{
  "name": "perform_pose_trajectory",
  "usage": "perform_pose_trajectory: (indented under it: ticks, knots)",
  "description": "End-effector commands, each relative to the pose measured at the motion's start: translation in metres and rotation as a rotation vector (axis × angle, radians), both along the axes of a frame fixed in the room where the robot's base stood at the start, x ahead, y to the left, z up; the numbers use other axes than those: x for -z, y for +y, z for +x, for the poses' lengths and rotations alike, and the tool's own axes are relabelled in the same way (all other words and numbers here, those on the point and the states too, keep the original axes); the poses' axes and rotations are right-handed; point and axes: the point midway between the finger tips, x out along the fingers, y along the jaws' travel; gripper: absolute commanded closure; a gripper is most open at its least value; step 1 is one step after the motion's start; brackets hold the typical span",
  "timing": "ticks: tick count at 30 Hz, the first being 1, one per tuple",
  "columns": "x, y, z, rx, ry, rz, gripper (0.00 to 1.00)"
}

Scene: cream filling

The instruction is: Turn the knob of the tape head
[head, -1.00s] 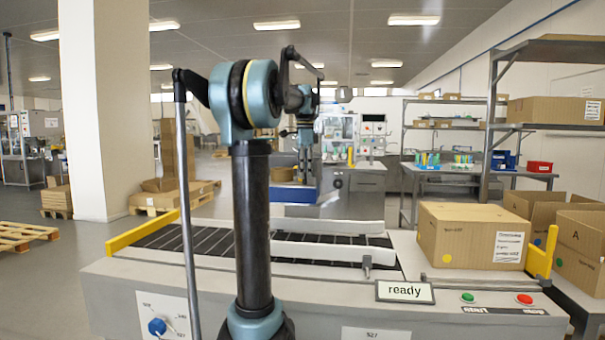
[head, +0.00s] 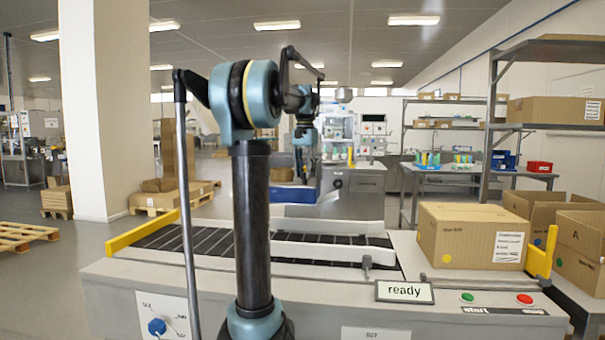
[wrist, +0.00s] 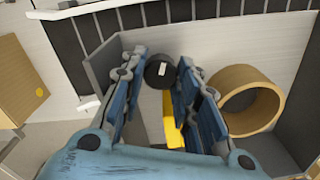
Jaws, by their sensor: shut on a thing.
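The tape head stands beyond the conveyor in the head view, with a blue lower edge (head: 293,196) and a tan tape roll (head: 282,174). In the wrist view its knob (wrist: 160,73) is round and black with a short white mark. My gripper (wrist: 161,78) is shut on the knob, one blue finger on each side. The tape roll (wrist: 250,96) is just right of the fingers, and a yellow part (wrist: 173,122) shows between them. In the head view my gripper (head: 304,178) is small and partly behind my own arm, and its fingertips are hard to make out.
The conveyor (head: 160,235) with white side rails (head: 330,252) lies in front of the tape head. A closed carton (head: 470,236) sits at its right. A "ready" sign (head: 404,292), green and red buttons and a blue dial (head: 157,327) are on the near side.

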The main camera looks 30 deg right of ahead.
Motion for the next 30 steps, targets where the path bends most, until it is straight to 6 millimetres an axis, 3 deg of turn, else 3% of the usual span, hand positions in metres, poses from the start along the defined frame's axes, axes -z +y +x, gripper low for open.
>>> perform_pose_trajectory:
  ticks: [15, 30]
  knots:
    - [-0.0003, 0.0025, 0.0036, -0.415, -0.007, 0.003, 0.95]
    - [0.0, 0.0023, 0.0041, -0.547, -0.008, 0.002, 0.95]
